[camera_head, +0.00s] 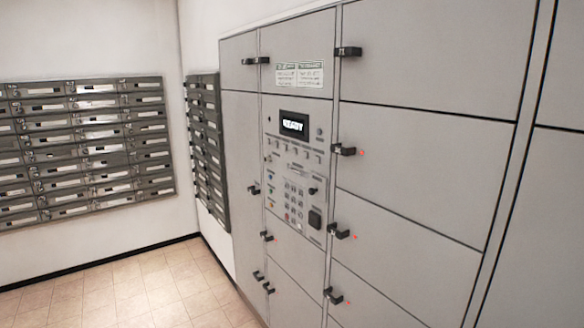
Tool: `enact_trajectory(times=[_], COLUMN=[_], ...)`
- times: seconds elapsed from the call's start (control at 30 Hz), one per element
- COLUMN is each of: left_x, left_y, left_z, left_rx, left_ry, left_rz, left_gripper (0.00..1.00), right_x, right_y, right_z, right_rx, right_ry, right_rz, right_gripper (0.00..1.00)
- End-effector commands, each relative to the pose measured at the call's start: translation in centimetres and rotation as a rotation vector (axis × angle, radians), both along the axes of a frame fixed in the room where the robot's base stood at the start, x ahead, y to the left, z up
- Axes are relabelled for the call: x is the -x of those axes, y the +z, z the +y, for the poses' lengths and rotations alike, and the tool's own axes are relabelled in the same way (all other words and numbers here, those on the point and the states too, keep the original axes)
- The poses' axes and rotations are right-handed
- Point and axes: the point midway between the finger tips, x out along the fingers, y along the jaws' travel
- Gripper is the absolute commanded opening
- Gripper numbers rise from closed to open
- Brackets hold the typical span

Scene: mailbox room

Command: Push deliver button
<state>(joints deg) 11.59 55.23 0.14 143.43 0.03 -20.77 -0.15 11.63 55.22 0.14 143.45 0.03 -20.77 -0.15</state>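A control panel (295,180) is set in the grey parcel locker, right of the room's corner. Its dark screen (294,124) shows "READY" in white letters. Below the screen is a row of small buttons (297,151), and lower down a keypad (294,196) with small keys. A few small coloured marks (270,177) run down the panel's left side. The button labels are too small to read, so I cannot tell which one is the deliver button. Neither of my grippers is in view.
The locker doors (424,150) around the panel are closed, with black handles (343,150) sticking out beside it. Wall mailboxes (85,145) hang at the left, with more (207,145) by the corner. The tiled floor (140,292) at lower left is clear.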

Motion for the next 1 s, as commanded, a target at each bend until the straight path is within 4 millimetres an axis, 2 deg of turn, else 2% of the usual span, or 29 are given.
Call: enact_trajectory(times=[0.1,0.23,1.0], left_x=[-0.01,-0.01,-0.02], left_y=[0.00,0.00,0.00], left_z=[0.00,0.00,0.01], left_rx=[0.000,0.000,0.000], left_ry=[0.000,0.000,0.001], left_rz=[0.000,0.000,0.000], left_gripper=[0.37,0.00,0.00], right_x=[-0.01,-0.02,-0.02], right_y=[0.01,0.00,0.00], right_z=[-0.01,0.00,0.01], right_rx=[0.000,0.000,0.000], right_ry=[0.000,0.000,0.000], right_rz=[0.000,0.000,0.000], right_gripper=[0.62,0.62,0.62])
